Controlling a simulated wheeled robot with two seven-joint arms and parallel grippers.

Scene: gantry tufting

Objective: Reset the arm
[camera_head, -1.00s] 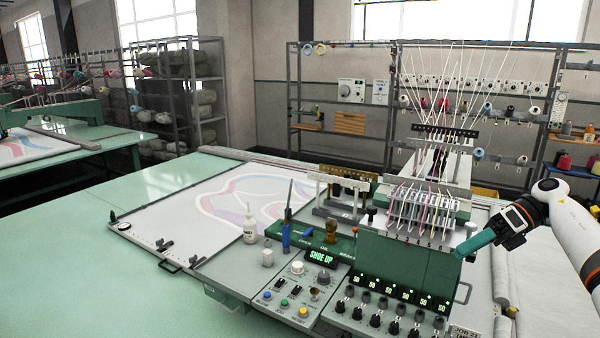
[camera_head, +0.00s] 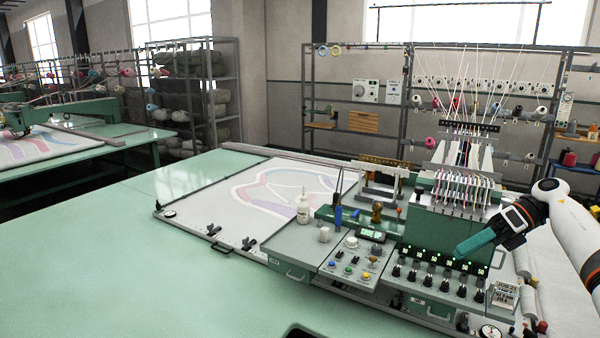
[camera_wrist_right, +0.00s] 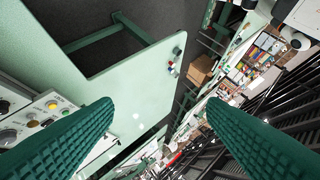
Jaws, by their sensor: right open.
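My right arm comes in from the right edge in the head view. Its gripper (camera_head: 474,243) with green ribbed fingers points left, in front of the green tufting head (camera_head: 432,232) with its several threads. In the right wrist view the two green fingers (camera_wrist_right: 160,120) stand wide apart with nothing between them. Whether the gripper touches the machine cannot be told from the head view; in the wrist view the gap looks out past the table edge. My left gripper is not in view.
A control panel (camera_head: 352,258) with knobs and coloured buttons sits left of the head. A white bottle (camera_head: 303,208) stands by the patterned cloth (camera_head: 262,190). The green table (camera_head: 110,260) is bare at left. Thread racks (camera_head: 455,75) stand behind. A cardboard box (camera_wrist_right: 201,70) is on the floor.

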